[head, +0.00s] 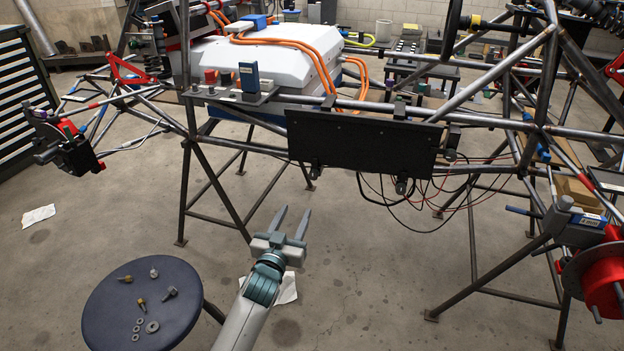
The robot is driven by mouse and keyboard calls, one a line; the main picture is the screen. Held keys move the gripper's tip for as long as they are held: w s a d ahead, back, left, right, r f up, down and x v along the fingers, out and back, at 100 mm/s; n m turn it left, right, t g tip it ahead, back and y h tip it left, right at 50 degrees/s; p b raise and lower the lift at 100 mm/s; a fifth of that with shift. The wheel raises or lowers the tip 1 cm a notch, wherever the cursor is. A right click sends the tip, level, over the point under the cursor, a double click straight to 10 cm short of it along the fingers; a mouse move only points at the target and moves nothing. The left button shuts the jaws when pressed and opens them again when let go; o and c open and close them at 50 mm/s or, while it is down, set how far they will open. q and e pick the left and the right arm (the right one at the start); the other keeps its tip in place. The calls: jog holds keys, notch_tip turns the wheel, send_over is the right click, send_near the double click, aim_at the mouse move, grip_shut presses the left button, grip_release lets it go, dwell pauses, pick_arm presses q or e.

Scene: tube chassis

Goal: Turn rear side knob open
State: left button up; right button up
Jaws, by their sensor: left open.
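A red knob (210,77) and a dark knob with a red base (226,82) stand on a plate on the upper rail of the tube chassis (262,103), beside a blue-topped block (249,77). Small dark round fittings (400,187) sit at the lower edge of a black panel (345,140) on the chassis side. I cannot tell which of these is the rear side knob, or its setting. My left gripper (292,211) is open and empty, with its fingers pointing up the picture, below the black panel and apart from the chassis. My right gripper is out of view.
A dark blue stool (185,312) with loose bolts and washers stands at lower left. Loose cables (420,200) hang below the panel. A red hub (603,285) is at the right. Chassis stand legs (222,190) flank the open floor.

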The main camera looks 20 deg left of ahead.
aim_at(313, 176)
pick_arm(q)
jog(key=w+b, duration=0.1)
jog(key=w, duration=0.7)
jog(key=w+b, duration=0.1)
jog(key=w, duration=0.6)
jog(key=shift+w+a, duration=0.2)
jog(key=shift+w, duration=1)
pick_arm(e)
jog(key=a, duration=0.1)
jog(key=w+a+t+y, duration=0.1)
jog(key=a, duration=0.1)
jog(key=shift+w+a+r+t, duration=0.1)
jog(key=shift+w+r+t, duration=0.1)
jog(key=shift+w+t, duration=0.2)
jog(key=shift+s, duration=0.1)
pick_arm(q)
jog(key=shift+c, duration=0.4)
jog(key=c, duration=1)
